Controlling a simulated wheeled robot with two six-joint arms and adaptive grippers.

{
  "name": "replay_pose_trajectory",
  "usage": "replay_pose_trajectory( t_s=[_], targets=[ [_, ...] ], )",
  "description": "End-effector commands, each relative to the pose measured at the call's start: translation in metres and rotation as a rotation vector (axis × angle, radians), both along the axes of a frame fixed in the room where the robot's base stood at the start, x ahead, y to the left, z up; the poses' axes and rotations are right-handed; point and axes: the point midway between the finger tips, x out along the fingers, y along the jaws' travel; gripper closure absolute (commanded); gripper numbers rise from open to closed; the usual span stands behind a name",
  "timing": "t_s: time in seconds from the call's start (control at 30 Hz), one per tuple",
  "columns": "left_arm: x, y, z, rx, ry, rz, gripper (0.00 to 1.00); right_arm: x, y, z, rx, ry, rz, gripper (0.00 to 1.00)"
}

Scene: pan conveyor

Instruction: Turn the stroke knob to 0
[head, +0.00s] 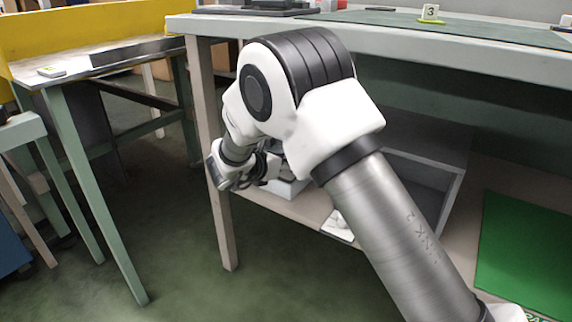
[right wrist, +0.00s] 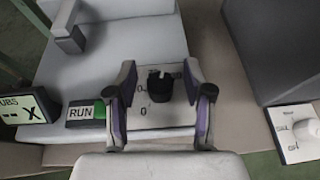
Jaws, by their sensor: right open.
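In the right wrist view a black knob (right wrist: 159,86) with a white mark on its top stands on a light panel (right wrist: 150,112) with printed marks, two of which look like 0. The panel's other print is partly hidden, so I cannot read a name for this knob. My right gripper (right wrist: 160,78) is open, with one purple-sided finger on each side of the black knob. Whether the fingers touch it is not clear. In the head view my arm covers the knob and most of the gripper. My left gripper is not in view.
In the right wrist view, a RUN label (right wrist: 80,112) with a green part and a display (right wrist: 24,109) lie left; a white knob (right wrist: 293,117) lies right.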

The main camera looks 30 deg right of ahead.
Motion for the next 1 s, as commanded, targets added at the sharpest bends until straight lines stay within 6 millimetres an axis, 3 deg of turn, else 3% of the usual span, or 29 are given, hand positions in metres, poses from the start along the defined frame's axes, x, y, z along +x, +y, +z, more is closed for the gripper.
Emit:
replay_pose_trajectory(
  t_s=[0.03,0.17,0.2,0.63,1.0],
  targets=[
    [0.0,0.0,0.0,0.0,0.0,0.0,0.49,0.0,0.0,0.0,0.0,0.0,0.0,0.52],
    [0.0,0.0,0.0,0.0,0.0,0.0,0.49,0.0,0.0,0.0,0.0,0.0,0.0,0.98],
    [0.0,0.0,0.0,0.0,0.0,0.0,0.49,0.0,0.0,0.0,0.0,0.0,0.0,1.0],
    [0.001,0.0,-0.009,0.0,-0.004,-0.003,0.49,0.0,0.0,-0.002,0.001,-0.001,0.044,1.0],
    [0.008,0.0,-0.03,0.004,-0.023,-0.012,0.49,-0.001,-0.001,-0.002,0.003,0.0,0.276,1.0]
  ],
)
